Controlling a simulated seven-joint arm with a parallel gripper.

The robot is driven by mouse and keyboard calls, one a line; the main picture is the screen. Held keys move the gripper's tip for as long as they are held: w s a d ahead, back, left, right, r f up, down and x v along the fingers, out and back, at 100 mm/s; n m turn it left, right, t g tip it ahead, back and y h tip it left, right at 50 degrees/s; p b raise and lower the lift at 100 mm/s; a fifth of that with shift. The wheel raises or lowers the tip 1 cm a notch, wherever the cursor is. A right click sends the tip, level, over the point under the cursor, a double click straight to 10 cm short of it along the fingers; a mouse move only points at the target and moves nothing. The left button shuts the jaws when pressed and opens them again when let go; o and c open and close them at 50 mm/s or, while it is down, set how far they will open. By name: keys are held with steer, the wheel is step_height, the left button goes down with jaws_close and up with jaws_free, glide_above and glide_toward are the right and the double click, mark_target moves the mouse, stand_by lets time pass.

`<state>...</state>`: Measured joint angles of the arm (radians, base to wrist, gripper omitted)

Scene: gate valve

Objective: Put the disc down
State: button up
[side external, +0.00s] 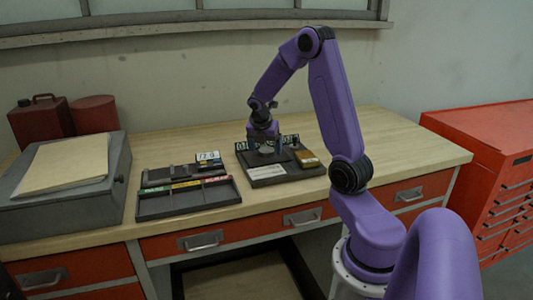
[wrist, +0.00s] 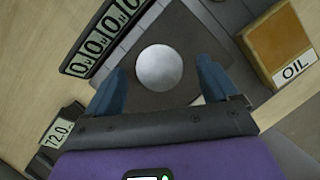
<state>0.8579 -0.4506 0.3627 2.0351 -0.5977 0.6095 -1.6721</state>
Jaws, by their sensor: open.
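The disc (wrist: 159,68) is a round pale grey piece. In the wrist view it lies on a dark square plate (wrist: 165,101) and sits between and beyond the two blue fingertips, with a gap on each side. My gripper (wrist: 158,80) is open. In the side view my gripper (side external: 264,137) is low over the dark grey station (side external: 275,180), and the disc (side external: 267,150) shows small and pale beneath it. Whether the disc lies fully flat on the plate is hard to tell.
An orange-brown block marked OIL (wrist: 277,45) stands at the right of the plate, and a digit counter (wrist: 98,38) at its left. A small 72.0 display (wrist: 62,128) is lower left. A tray with coloured labels (side external: 187,197) stands left of the station. Bare bench lies to the right.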

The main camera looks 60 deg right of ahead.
steer(key=shift+d+f, duration=0.1)
steer(key=shift+f, duration=0.2)
steer(key=shift+c, duration=0.3)
steer(key=c, duration=1.5)
steer(key=shift+r, duration=0.55)
step_height(320, 180, up, 2)
steer(key=shift+w+r, duration=0.1)
steer(key=s+a+r, duration=0.2)
steer(key=s+r, duration=0.1)
steer(key=s+a+r, duration=0.3)
steer(key=s, duration=0.1)
steer(key=s+a+r, duration=0.3)
steer(key=s, duration=0.1)
steer(key=shift+s+a+r, duration=0.15)
steer(key=shift+a+r, duration=0.1)
steer(key=shift+r, duration=0.1)
